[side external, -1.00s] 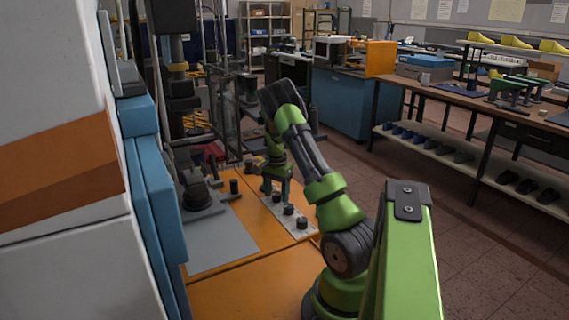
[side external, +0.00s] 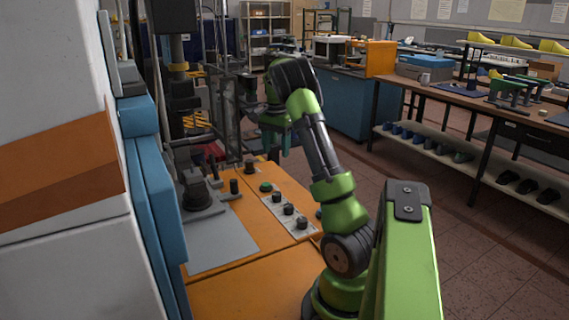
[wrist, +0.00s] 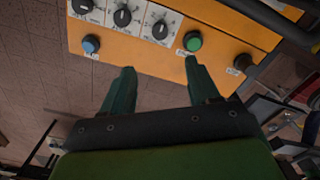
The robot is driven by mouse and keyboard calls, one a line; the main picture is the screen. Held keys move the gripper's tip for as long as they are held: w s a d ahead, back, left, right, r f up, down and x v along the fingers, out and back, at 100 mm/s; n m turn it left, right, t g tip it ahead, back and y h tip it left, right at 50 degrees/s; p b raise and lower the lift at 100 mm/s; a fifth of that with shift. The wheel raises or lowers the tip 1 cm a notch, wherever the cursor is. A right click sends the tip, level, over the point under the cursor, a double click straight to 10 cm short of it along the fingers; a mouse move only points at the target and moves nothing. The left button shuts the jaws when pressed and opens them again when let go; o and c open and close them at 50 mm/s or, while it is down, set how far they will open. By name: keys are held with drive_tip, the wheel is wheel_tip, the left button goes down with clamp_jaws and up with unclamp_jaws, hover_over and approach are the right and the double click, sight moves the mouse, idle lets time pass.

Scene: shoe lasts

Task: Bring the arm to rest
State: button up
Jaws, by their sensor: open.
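My gripper (wrist: 160,85) is open in the wrist view, with two green fingers spread apart and nothing between them. In the side external view my gripper (side external: 283,150) hangs above and beyond the far end of the orange control panel (side external: 272,238). It is apart from the panel surface. In the wrist view a green button (wrist: 193,42) lies beyond the right fingertip, and a blue button (wrist: 91,44) lies beyond the left one. The green button (side external: 266,187) also shows uncovered in the side external view.
A row of black knobs (side external: 289,209) stands on the panel. A dark machine post (side external: 196,185) rises left of it above a grey plate (side external: 222,244). A blue cabinet (side external: 343,100) stands behind. A bench (side external: 460,96) with shoe lasts is at right, with open floor before it.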

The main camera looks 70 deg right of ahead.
drive_tip(key=shift+r, duration=0.25)
